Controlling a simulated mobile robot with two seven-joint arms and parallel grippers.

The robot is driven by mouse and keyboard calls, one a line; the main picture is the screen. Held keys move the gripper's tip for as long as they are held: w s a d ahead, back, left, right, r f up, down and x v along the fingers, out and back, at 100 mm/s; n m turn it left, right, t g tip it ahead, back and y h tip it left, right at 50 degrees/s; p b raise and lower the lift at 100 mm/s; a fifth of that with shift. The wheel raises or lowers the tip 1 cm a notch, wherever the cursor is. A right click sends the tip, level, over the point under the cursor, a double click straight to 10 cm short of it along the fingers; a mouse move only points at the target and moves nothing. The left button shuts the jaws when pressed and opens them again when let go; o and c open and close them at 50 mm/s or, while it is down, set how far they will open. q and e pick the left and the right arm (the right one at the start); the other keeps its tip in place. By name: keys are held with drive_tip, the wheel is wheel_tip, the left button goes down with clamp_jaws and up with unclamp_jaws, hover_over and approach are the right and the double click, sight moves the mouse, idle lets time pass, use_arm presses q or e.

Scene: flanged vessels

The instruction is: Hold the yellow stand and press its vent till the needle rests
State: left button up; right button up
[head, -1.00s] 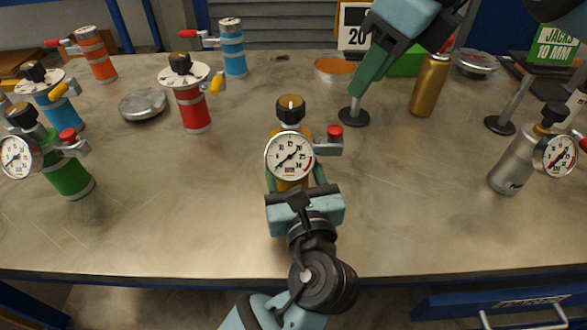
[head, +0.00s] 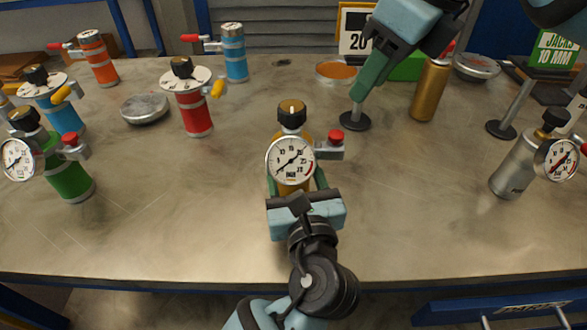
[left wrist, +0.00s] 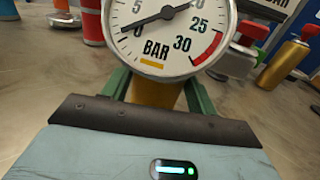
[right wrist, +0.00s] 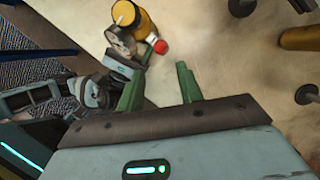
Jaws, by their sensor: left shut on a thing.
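The yellow stand (head: 305,134) stands upright mid-table with a black knob on top and a round gauge (head: 291,161) facing me. Its red vent button (head: 335,138) sits on a grey side arm at the right. My left gripper (head: 293,184) is shut around the yellow body below the gauge. My right gripper (head: 358,95) hangs above the table, behind and right of the vent, touching nothing. In the right wrist view its fingers (right wrist: 160,85) are apart and empty, and the red button (right wrist: 161,47) lies beyond them.
Red (head: 193,108), green (head: 68,170), blue and orange vessels stand at the left. A silver vessel (head: 515,165) with a gauge stands at the right. A gold bottle (head: 430,88) and a black-based post (head: 355,121) are near my right gripper. The front table is clear.

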drive_tip(key=shift+c, duration=0.3)
clamp_jaws()
idle(0.3)
idle(1.5)
